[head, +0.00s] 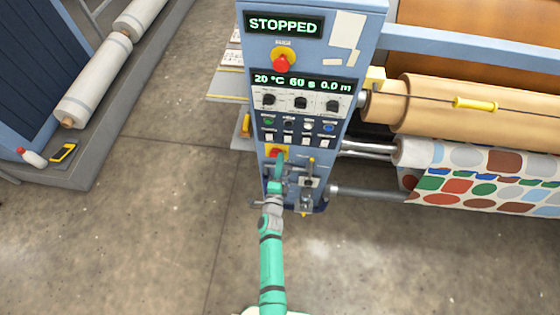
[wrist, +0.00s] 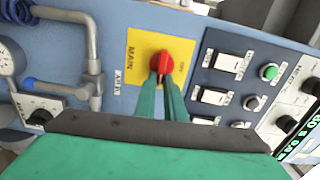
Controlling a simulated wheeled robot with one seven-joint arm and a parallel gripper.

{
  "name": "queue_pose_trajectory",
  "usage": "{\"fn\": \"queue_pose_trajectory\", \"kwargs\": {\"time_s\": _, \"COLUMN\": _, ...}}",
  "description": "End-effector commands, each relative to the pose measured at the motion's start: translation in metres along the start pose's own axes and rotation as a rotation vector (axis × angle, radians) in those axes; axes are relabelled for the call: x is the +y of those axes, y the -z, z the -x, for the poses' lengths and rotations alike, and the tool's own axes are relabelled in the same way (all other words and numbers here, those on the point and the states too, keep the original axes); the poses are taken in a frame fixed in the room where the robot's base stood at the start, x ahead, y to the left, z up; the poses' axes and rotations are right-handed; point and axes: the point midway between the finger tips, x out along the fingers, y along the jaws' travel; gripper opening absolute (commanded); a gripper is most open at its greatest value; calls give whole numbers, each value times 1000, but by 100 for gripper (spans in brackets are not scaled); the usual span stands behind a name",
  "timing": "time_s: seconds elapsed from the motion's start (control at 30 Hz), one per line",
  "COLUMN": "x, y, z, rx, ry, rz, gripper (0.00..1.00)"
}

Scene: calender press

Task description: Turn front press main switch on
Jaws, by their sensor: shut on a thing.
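The front press main switch is a red rotary knob (wrist: 162,62) on a yellow plate marked MAIN (wrist: 141,45). In the head view the switch (head: 276,152) sits low on the left of the blue press panel. My gripper (wrist: 164,80) is shut on the red knob, with its two green fingers on either side of it. In the head view my gripper (head: 276,163) reaches up to the switch from below and covers part of it. The display (head: 284,25) at the top of the panel reads STOPPED.
A red emergency button (head: 283,63) and black dials (head: 301,102) sit higher on the panel. White rocker switches (wrist: 214,96) are right of the knob, pipes (wrist: 92,60) left of it. Rolls and patterned fabric (head: 475,180) stand at the right.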

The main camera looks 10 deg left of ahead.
Motion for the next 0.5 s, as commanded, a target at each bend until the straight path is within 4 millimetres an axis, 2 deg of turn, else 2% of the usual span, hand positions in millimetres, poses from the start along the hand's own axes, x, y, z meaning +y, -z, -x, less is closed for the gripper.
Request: {"fn": "queue_pose_trajectory", "kwargs": {"time_s": 0.5, "x": 3, "y": 2, "z": 1, "rx": 3, "ry": -2, "rz": -53, "gripper": 0}}
